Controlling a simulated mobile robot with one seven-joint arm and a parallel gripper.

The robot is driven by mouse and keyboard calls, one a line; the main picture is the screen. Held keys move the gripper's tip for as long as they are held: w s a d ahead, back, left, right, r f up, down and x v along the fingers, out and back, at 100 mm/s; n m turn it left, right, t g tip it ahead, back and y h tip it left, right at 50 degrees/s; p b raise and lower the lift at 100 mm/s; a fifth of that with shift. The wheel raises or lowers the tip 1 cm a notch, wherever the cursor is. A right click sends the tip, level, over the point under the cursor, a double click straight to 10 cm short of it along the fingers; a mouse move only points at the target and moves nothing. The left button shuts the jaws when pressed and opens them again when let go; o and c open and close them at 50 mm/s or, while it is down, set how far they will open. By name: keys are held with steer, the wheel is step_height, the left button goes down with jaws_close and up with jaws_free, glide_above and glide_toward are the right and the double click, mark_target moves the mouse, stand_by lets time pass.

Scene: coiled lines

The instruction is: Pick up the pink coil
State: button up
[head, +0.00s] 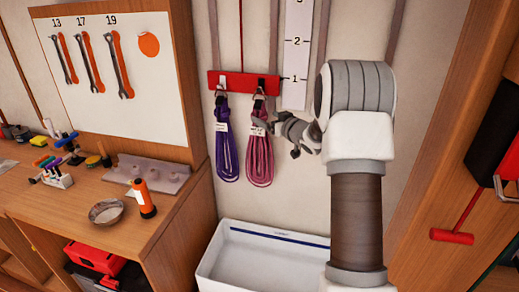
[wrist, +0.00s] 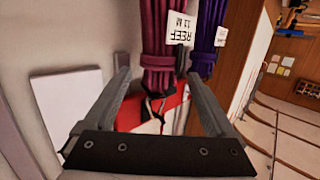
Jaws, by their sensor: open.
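The pink coil (head: 260,158) hangs from a hook on a red rack (head: 240,83) on the wall. It has a white tag. In the wrist view the pink coil (wrist: 157,40) appears upside down, with its tag reading "REEF 11 M". My gripper (head: 272,127) is beside the upper part of the pink coil, at its right in the head view. In the wrist view my gripper (wrist: 158,75) is open, with one finger on each side of the coil's hook end. Whether the fingers touch the coil cannot be told.
A purple coil (head: 226,152) hangs close on the left of the pink one; it shows in the wrist view (wrist: 203,55) near the right finger. A white bin (head: 255,262) stands below. A wooden workbench (head: 160,225) is at left, a wooden cabinet at right.

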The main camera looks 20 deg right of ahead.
mark_target(259, 115)
steer(key=shift+p+x, duration=0.45)
steer(key=shift+x, duration=2.35)
steer(key=shift+f, duration=0.15)
jaws_close()
